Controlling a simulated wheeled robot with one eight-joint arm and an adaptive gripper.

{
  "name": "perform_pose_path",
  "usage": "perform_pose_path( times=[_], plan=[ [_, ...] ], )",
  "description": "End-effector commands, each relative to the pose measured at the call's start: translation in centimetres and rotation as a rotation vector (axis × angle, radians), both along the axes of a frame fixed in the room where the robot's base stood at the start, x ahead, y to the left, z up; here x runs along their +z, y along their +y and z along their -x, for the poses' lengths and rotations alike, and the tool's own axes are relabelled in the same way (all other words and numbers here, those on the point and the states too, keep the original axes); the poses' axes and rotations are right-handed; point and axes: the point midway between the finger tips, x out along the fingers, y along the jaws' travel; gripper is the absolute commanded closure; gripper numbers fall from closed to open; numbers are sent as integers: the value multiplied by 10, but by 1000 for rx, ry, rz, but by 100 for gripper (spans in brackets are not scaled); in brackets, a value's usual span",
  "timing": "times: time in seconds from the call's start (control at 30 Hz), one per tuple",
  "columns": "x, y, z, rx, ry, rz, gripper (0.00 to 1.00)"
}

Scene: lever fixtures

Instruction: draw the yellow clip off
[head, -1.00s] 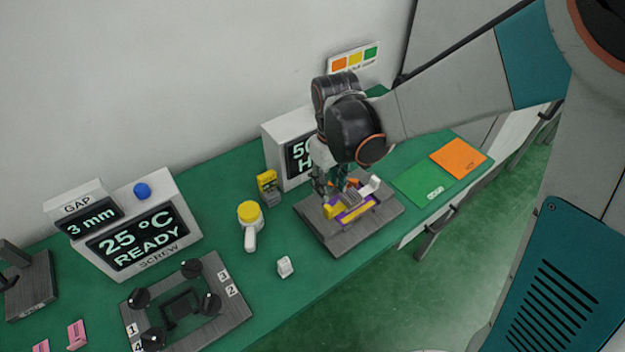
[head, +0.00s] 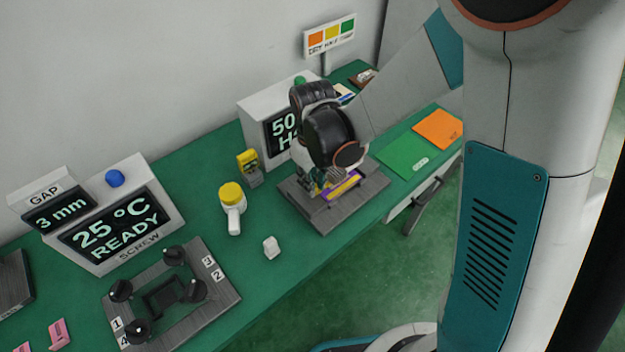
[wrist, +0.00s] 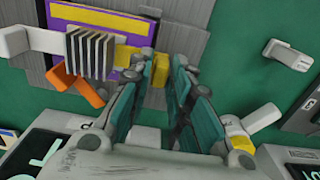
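The yellow clip (wrist: 160,69) is at the end of a yellow bar on a purple-edged plate (wrist: 85,18), fixed to a grey base board (wrist: 200,22) in the wrist view. In the head view, the base board (head: 330,222) lies on the green table, and my arm hides part of the clip. My gripper (wrist: 157,75) points at the clip, with one finger on each side of it. A narrow gap shows between the fingers; contact with the clip is unclear. In the head view, my gripper (head: 310,184) is low over the board's left part.
Beside the clip are grey fins (wrist: 90,52), a white block (wrist: 15,40) and an orange lever (wrist: 78,85).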

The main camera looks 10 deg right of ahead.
Motion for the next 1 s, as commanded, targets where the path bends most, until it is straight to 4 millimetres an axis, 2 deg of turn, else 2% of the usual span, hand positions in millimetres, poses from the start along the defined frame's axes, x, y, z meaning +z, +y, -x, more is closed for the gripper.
perform_pose_path(
  times=[0.27,0.6,0.9,0.93,1.0],
  plan=[
    [0,2,1,1,0,0,100],
    [0,41,27,3,0,0,100],
    [0,44,29,1,2,-2,100],
    [0,44,29,1,2,-2,85],
    [0,44,30,1,2,-2,69]
  ],
)
